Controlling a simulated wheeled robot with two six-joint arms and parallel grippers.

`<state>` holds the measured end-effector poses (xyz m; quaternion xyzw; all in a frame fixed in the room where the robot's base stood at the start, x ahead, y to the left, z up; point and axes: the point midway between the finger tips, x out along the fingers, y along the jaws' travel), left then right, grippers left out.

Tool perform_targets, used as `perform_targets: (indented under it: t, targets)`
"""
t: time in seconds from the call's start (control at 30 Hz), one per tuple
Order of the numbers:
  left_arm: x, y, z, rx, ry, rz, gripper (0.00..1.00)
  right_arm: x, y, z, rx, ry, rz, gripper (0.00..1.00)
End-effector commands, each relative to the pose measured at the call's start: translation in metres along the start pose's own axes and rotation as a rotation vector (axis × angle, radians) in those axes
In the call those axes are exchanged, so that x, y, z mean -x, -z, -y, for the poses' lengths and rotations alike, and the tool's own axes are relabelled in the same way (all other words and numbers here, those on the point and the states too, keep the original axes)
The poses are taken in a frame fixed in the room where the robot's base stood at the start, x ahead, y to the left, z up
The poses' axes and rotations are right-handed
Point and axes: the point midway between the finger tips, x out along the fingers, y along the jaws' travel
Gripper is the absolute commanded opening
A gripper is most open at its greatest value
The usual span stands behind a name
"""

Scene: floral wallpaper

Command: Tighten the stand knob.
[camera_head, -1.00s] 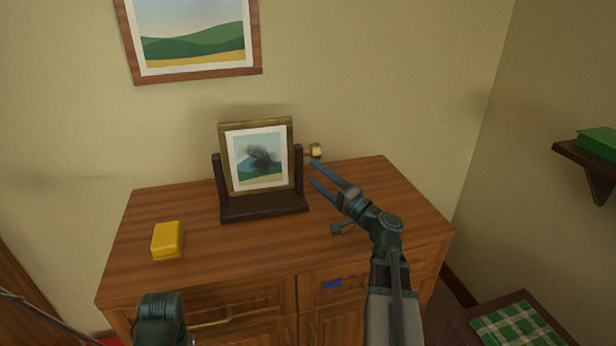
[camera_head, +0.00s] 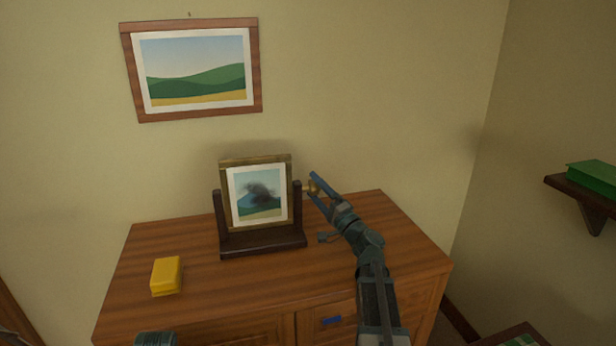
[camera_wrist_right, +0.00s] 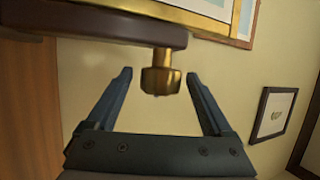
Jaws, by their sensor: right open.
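The stand (camera_head: 263,243) is dark wood and stands on the dresser, holding a gold-framed picture (camera_head: 257,206) with a dark smudge on it. A brass stand knob (camera_head: 311,187) sticks out at the stand's right side. In the right wrist view the knob (camera_wrist_right: 160,79) shows large, on a short brass neck under the dark wood. My right gripper (camera_head: 311,183) is open, with its blue-grey fingers on either side of the knob. The wrist view shows a gap between the knob and each finger. My left gripper is out of view; only a dark piece of my left arm shows at the bottom edge.
A yellow block (camera_head: 166,276) lies on the left of the wooden dresser top (camera_head: 195,240). A framed landscape (camera_head: 193,68) hangs on the wall above, slightly tilted. A shelf with a green book (camera_head: 594,178) is at the right.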

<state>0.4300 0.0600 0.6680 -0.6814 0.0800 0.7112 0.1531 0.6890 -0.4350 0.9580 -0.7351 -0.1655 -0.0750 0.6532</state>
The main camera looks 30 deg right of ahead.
Motion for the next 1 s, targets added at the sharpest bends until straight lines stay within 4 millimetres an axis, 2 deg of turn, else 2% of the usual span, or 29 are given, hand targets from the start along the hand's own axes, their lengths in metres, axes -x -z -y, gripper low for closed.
perform_targets:
  t: [0.03,0.1,0.23,0.67,1.0]
  targets:
    - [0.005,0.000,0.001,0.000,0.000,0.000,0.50,-0.011,0.001,0.001,0.000,0.000,0.001,0.86]
    - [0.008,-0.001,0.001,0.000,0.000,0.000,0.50,-0.020,0.001,0.001,-0.001,0.000,0.002,0.86]
    - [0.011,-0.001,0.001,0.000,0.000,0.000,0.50,-0.032,0.001,0.001,-0.001,0.000,0.000,0.86]
    - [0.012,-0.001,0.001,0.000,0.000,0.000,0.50,-0.037,-0.001,0.000,0.000,0.000,0.000,0.86]
    - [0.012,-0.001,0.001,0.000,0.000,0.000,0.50,-0.037,0.000,0.000,0.000,0.000,0.000,0.27]
